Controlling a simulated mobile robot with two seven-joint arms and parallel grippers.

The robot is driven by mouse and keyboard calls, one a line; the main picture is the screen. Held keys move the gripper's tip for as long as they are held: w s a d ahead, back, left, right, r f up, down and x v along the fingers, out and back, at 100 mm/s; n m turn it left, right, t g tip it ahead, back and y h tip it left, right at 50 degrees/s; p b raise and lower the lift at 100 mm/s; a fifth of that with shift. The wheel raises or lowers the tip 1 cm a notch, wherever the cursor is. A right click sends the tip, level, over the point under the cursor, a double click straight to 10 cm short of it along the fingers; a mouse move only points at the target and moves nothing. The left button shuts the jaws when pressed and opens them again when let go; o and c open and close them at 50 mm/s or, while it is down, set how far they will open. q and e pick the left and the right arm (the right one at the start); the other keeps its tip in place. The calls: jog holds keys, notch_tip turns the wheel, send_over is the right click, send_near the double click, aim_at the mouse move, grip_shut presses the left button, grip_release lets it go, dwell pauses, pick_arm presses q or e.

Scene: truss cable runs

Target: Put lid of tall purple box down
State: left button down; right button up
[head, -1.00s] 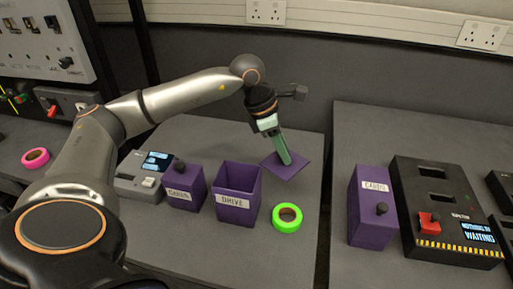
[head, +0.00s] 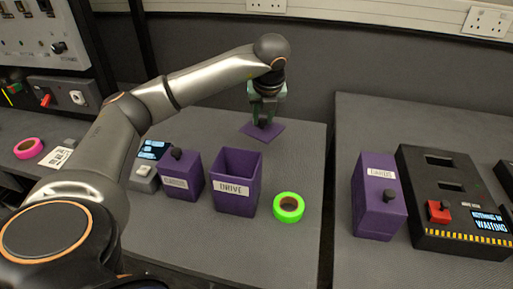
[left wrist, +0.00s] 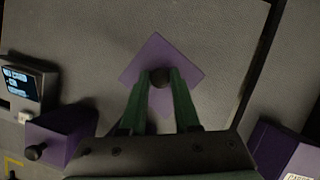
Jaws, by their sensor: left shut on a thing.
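The purple lid (head: 250,130) is a flat square plate with a dark knob. It is level at or just above the grey table behind the boxes; I cannot tell whether it touches. My left gripper (head: 264,120) points down over it, shut on the knob. In the left wrist view the fingers (left wrist: 160,80) are on either side of the dark knob, with the purple lid (left wrist: 158,48) around it. The tall purple box (head: 236,190), labelled DRIVE, stands open-topped in front of the lid. My right gripper is not in view.
A lidded purple box (head: 181,183) stands left of the open box, with a grey device (head: 145,176) beyond. Green tape (head: 288,207) lies to the right. Another purple box (head: 375,215) and a black console (head: 445,185) are on the right table, past a gap. Table around the lid is clear.

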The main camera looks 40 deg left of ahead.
aim_at(267, 134)
pick_arm(q)
jog(key=n, duration=0.1)
jog(key=a+n+g, duration=0.1)
jog(key=n, duration=0.2)
jog(key=shift+w+a+r+y+b, duration=0.2)
jog(key=shift+a+y+b, duration=0.1)
jog(key=shift+a+y, duration=0.1)
jog(key=shift+a+f+n+g, duration=0.1)
jog(key=shift+n+g, duration=0.2)
notch_tip(267, 134, down, 10)
jog(key=shift+r+b, duration=0.1)
jog(key=shift+b, duration=0.4)
jog(key=shift+s, duration=0.1)
jog(key=c, duration=0.6)
grip_release()
jog(key=shift+c, duration=0.2)
jog(key=shift+r, duration=0.1)
jog(key=p+v, duration=0.1)
jog(key=v, duration=1.1)
jog(key=shift+p, duration=0.3)
